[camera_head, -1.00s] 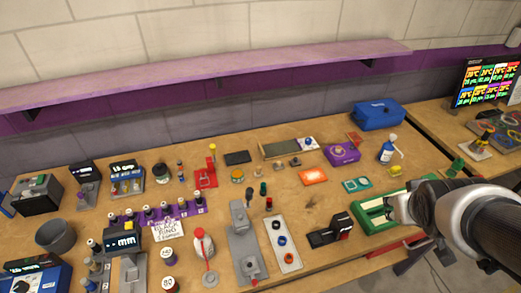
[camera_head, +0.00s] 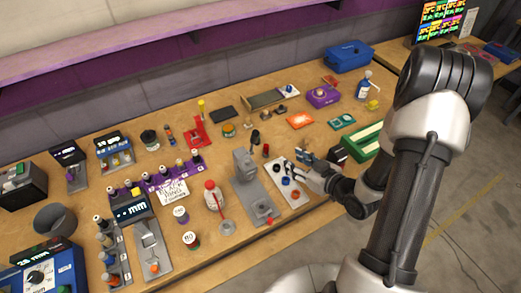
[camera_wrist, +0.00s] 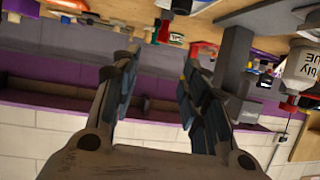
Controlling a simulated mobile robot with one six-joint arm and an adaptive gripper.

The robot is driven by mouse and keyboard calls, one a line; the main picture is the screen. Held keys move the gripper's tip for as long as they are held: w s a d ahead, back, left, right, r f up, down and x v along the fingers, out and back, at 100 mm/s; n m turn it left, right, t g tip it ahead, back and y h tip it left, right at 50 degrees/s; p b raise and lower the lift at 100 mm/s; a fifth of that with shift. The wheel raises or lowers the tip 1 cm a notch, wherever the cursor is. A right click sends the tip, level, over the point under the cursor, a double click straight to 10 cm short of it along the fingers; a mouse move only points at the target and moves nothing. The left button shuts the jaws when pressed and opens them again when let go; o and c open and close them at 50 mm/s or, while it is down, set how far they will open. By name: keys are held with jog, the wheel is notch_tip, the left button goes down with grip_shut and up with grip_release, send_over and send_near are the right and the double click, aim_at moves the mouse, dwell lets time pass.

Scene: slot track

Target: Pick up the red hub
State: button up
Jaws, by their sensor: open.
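A white plate (camera_head: 301,203) with small round ring-like parts lies right of the middle of the bench in the head view. My gripper (camera_head: 289,166) is over the plate's right side, open and apparently empty. In the wrist view my two fingers (camera_wrist: 160,68) are spread with nothing between them; the plate is not seen there.
A grey fixture (camera_head: 246,196) stands left of the plate. A red-capped white bottle (camera_head: 213,195) is farther left. Dark and red upright posts (camera_head: 266,151) stand behind the plate. A green tray (camera_head: 363,143) lies right, partly behind my arm.

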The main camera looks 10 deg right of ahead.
aim_at(268, 148)
jog(key=b+x, duration=0.2)
jog(key=x, duration=0.8)
jog(key=shift+w+f, duration=0.2)
jog(key=b+x, duration=0.2)
jog(key=x, duration=0.3)
jog(key=shift+s+a+f, duration=0.1)
jog(key=shift+a+f, duration=0.1)
jog(key=shift+a, duration=0.05)
jog(key=shift+c, duration=0.3)
grip_shut()
